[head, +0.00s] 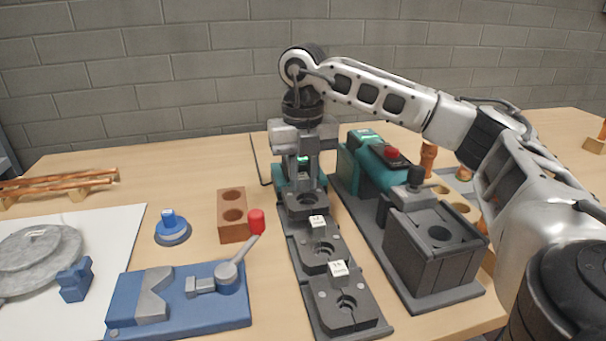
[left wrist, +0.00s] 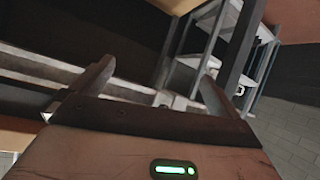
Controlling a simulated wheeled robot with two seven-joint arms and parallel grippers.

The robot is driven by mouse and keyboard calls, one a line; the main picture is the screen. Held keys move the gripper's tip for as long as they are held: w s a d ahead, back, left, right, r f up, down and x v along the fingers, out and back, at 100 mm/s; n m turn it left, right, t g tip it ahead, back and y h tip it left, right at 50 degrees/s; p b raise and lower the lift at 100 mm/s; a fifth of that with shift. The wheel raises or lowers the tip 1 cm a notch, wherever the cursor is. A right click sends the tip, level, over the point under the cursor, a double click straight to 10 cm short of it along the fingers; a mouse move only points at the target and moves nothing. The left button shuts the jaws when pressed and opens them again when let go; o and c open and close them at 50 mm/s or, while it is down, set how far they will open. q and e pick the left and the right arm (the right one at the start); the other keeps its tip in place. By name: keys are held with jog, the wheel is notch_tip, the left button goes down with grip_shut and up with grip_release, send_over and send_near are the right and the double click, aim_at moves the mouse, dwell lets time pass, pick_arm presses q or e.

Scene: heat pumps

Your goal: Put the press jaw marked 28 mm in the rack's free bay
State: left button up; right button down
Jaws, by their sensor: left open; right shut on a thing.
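My right gripper (head: 304,180) points down over the far end of the dark rack (head: 318,318) in the head view. It is shut on a dark grey press jaw (head: 306,204), held at or just above the farthest bay; I cannot tell if it touches. Its marking is hidden. Two more dark jaws, each with a white tag, sit in the middle bay (head: 320,250) and the nearest bay (head: 350,305); their tags are too small to read surely. My left gripper (left wrist: 158,70) shows only in the left wrist view, open and empty, away from the rack.
A teal machine with a red button (head: 392,153) and a dark block (head: 432,248) stand right of the rack. A blue fixture with a red-knobbed lever (head: 257,222), a brown two-hole block (head: 232,215) and a blue round piece (head: 172,229) stand left.

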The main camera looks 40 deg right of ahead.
pick_arm(q)
jog(key=shift+f+b, duration=0.85)
jog(key=shift+f, duration=0.1)
pick_arm(e)
jog(key=shift+f, duration=1.3)
jog(key=c, duration=1.2)
grip_release()
pick_arm(q)
jog(key=shift+r, duration=0.15)
pick_arm(e)
notch_tip(320, 180, up, 3)
pick_arm(q)
jog(key=r+p, duration=0.1)
jog(key=p, duration=0.1)
jog(key=r+p, duration=0.1)
jog(key=p, duration=0.1)
jog(key=r+p, duration=0.1)
jog(key=shift+a+p, duration=0.25)
jog(key=shift+p, duration=0.15)
pick_arm(e)
notch_tip(320, 180, up, 13)
